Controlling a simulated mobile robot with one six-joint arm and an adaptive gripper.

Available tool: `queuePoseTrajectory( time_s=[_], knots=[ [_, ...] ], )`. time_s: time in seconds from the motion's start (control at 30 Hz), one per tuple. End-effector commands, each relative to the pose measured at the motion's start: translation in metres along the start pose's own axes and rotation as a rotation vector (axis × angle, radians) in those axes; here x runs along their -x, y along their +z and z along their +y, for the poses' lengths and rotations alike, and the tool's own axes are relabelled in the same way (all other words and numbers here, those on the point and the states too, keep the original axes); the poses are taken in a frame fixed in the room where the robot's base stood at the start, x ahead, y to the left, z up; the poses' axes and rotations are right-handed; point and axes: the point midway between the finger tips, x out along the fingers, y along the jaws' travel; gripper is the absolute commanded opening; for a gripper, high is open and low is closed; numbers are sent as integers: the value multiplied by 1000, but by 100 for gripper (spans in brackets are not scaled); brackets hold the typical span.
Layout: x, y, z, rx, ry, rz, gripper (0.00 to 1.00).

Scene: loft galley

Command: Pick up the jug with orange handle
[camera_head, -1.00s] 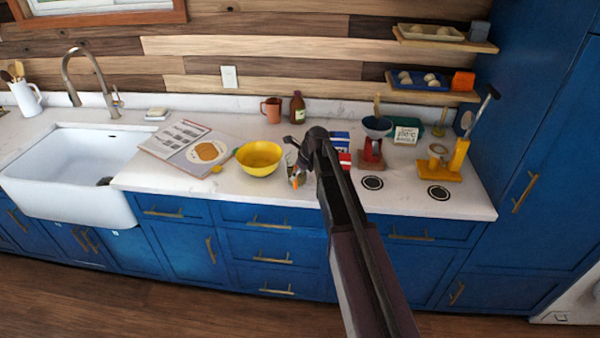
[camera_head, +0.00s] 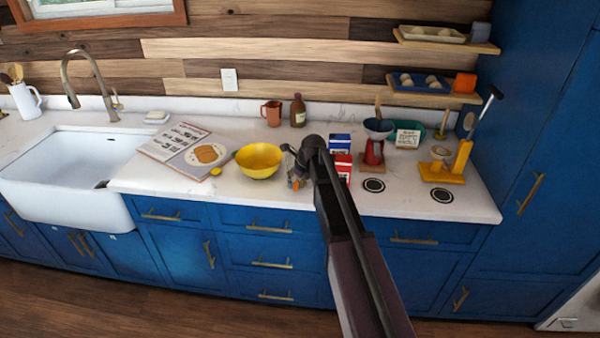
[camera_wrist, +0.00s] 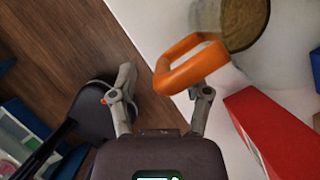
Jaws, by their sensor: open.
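The jug's orange handle (camera_wrist: 190,68) is in the upper middle of the wrist view, a loop pointing back toward my gripper. Its brownish round body (camera_wrist: 243,22) is cut off by the top edge. In the head view the jug (camera_head: 295,184) is mostly hidden behind my gripper, with only a bit of orange showing near the counter's front. My gripper (camera_wrist: 165,84) is open and empty. The loop's near end appears between the fingertips in the wrist picture, close to the right one. I cannot tell whether they touch.
A red box (camera_wrist: 280,130) stands close on the right in the wrist view, beside a blue box (camera_head: 340,142) in the head view. A yellow bowl (camera_head: 259,160) sits just left. A red stand (camera_head: 373,152) is to the right. The counter's front edge is near.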

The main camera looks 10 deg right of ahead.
Motion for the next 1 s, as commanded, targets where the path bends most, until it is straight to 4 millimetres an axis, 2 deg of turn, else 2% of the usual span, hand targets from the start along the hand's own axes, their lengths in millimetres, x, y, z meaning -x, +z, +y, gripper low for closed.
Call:
queuePoseTrajectory(
  time_s=[0.1,0.13,0.3,0.33,0.77,1.0],
  knots=[
    [0,0,0,0,0,0,62],
    [0,0,0,0,0,0,56],
    [0,0,0,0,0,0,6],
    [0,0,0,0,0,0,0],
    [1,0,-1,-1,-1,0,0],
    [8,3,-1,-1,-1,0,0]
  ],
)
